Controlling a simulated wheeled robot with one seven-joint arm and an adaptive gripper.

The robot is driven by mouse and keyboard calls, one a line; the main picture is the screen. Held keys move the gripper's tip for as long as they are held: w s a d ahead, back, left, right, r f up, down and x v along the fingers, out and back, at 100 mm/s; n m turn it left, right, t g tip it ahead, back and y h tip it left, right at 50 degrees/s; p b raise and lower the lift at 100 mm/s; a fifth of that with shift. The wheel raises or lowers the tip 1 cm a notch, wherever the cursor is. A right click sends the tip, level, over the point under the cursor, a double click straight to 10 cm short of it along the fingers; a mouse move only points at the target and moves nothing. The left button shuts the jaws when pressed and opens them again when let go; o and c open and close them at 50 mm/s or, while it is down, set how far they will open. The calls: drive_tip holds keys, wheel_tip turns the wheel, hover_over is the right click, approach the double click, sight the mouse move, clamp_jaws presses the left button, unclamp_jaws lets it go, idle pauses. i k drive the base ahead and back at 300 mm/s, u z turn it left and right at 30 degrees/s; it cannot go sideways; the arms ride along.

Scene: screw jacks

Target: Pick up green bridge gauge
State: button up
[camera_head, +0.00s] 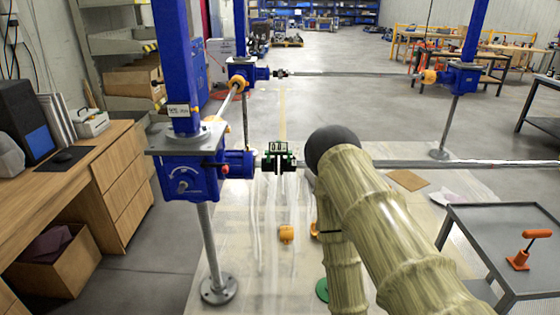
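The green bridge gauge (278,152) sits across the coupling on the horizontal shaft, just right of the blue screw jack gearbox (190,172). It has a dark face with small light marks, too small to read. My arm, in a pale patterned sleeve, fills the lower right middle. Its dark rounded joint is just right of the gauge in the picture, and a gap shows between them. My gripper is not in view, so I cannot see what it holds.
An orange part (286,233) lies on the floor sheet. A green round thing (322,290) is partly hidden by my arm. A grey table (490,232) with an orange-handled tool (525,250) stands right. A wooden desk (120,165) stands left. The long shaft (450,163) crosses rightward.

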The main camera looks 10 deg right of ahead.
sight(278, 148)
drive_tip(key=z, duration=0.65)
drive_tip(key=i, duration=0.55)
drive_tip(key=u, duration=0.8)
drive_tip(key=i, duration=0.4)
drive_tip(key=u, duration=0.4)
